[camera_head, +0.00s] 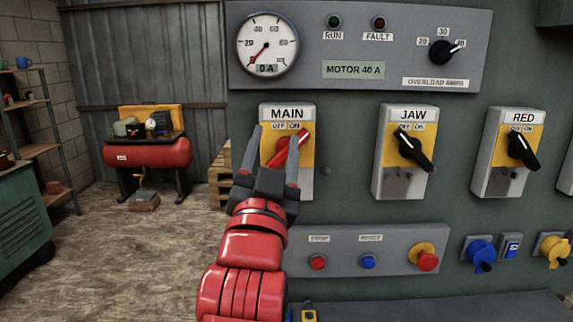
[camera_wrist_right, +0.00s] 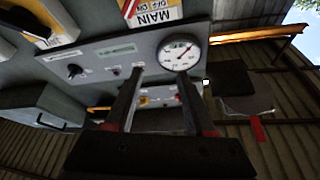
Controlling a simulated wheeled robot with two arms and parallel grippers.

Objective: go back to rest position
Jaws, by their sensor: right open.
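My right gripper (camera_head: 272,165) is open in front of the MAIN switch box on the control panel. Its two fingers stand apart on either side of the red MAIN handle (camera_head: 292,146), with nothing seen held between them; whether they touch the handle I cannot tell. The handle is tilted, its upper end toward the right, under the OFF and ON labels. In the right wrist view the open fingers (camera_wrist_right: 155,100) point at the panel, with the MAIN label (camera_wrist_right: 152,14) near the top edge. My left gripper is not in view.
The JAW switch (camera_head: 414,149) and RED switch (camera_head: 522,150) stick out to the right. Below are a red stop button (camera_head: 318,262), a blue reset button (camera_head: 368,262) and a red mushroom button (camera_head: 425,259). A round gauge (camera_head: 267,44) sits above. Open floor lies left, before a red compressor (camera_head: 148,153).

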